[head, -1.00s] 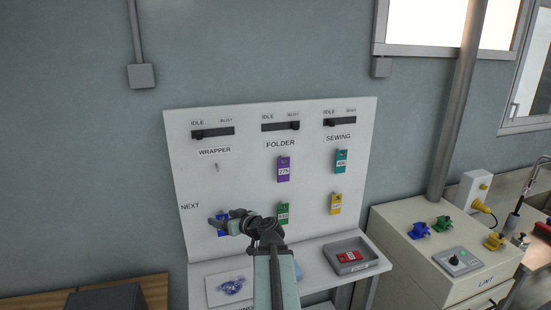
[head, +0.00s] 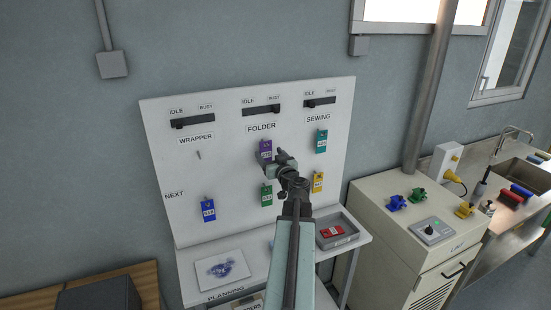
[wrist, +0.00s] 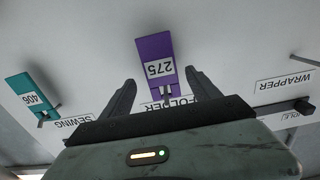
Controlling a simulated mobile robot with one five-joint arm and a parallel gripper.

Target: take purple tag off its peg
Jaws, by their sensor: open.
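The purple tag (head: 265,148), marked 275 in the wrist view (wrist: 156,62), hangs on its peg below the FOLDER label on the white board. In the head view my gripper (head: 274,157) is in front of the tag and partly covers it. In the wrist view my gripper (wrist: 160,88) is open, with one finger to each side of the tag's peg end. The fingers do not touch the tag there. How far they are from it in depth I cannot tell. The peg (wrist: 166,92) shows at the tag's hole.
On the white board (head: 225,205), a teal tag (head: 321,141) hangs to the right, with green (head: 267,195), yellow (head: 318,182) and blue (head: 208,209) tags lower down. The WRAPPER peg (head: 199,155) is bare. A shelf (head: 205,290) with a grey tray (head: 350,237) is below.

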